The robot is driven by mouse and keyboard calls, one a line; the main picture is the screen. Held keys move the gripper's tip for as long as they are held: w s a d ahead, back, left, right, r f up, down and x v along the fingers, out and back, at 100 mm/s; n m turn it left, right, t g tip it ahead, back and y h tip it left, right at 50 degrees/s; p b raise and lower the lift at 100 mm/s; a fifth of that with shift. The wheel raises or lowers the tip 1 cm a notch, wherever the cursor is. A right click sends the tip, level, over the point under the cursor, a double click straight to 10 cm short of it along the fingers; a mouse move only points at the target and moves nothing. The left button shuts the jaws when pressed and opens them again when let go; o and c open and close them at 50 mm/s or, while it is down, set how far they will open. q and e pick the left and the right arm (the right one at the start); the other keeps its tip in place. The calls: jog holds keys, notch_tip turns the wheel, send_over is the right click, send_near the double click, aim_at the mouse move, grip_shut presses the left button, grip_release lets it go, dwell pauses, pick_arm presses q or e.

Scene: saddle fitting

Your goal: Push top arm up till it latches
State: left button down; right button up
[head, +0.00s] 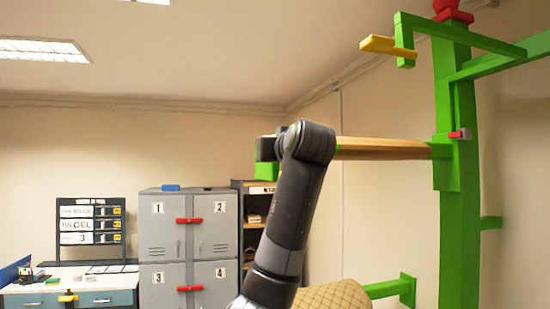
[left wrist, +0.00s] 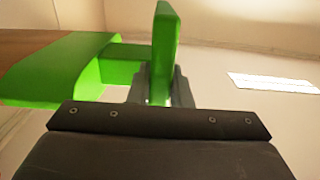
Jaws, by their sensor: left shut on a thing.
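A wooden arm (head: 385,148) reaches left, about level, from a green bracket on a green post (head: 457,220). My left forearm and wrist hide part of it. Its green end piece (head: 265,171) shows beyond my wrist, and also in the left wrist view (left wrist: 60,72). There, my left gripper (left wrist: 163,88) is shut on the upright green tab (left wrist: 165,45) joined to that end piece. In the head view the left gripper (head: 267,148) is mostly hidden behind my wrist. My right gripper is in neither view. A small red-tipped grey catch (head: 459,134) sits on the post beside the bracket.
Higher up, a green frame (head: 480,38) carries a yellow bar (head: 388,47). Below is a tan quilted surface (head: 335,296) near a lower green arm (head: 390,288). Grey lockers (head: 160,235), a shelf (head: 252,222) and a desk (head: 40,285) stand at the back left.

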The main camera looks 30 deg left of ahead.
pick_arm(q)
jog(key=shift+s+r, duration=0.15)
jog(key=shift+r, duration=0.3)
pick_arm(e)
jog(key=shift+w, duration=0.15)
pick_arm(q)
jog(key=c, duration=1.8)
grip_release()
jog(key=o, duration=0.5)
jog(key=shift+f, duration=0.1)
jog(key=shift+w+f, duration=0.1)
jog(key=shift+w, duration=0.1)
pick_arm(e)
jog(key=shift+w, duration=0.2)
pick_arm(q)
jog(key=shift+s+d+f+b, duration=0.15)
jog(key=shift+s+d+b, duration=0.15)
jog(key=shift+b, duration=0.1)
jog(key=b+v, duration=0.8)
jog(key=v, duration=0.8)
jog(key=shift+s+d, duration=0.25)
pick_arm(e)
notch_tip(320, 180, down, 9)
